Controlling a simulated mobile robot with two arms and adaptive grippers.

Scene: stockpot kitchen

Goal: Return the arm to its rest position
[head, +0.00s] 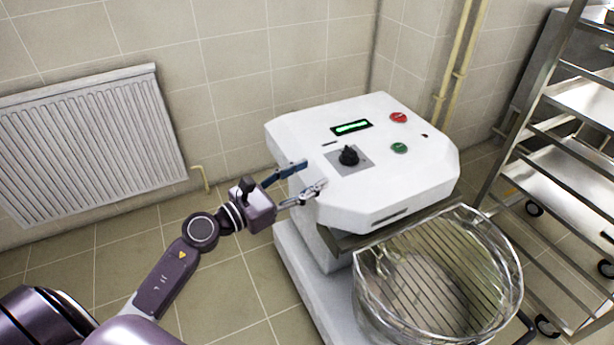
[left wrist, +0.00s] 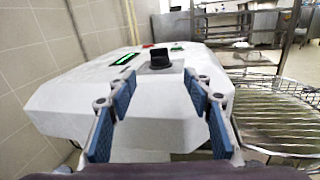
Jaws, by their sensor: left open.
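My left arm (head: 170,275) reaches in from the lower left in the head view. My left gripper (head: 306,176) is open and empty beside the left edge of a white machine (head: 410,185). In the left wrist view the two blue-padded fingers (left wrist: 160,108) stand apart, with the machine's white housing (left wrist: 160,125) in front of them. A black knob (head: 348,156) on a grey plate sits on top of the machine, a little beyond the fingertips. The knob also shows in the left wrist view (left wrist: 160,57), clear of the fingers. My right gripper is not in view.
The machine carries a green-lit display (head: 351,127), a red button (head: 398,117) and a green button (head: 400,148). A round bowl with a wire guard (head: 440,280) stands at its front. A metal rack (head: 560,190) is at the right, a radiator (head: 90,140) at the left. Floor near my arm is clear.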

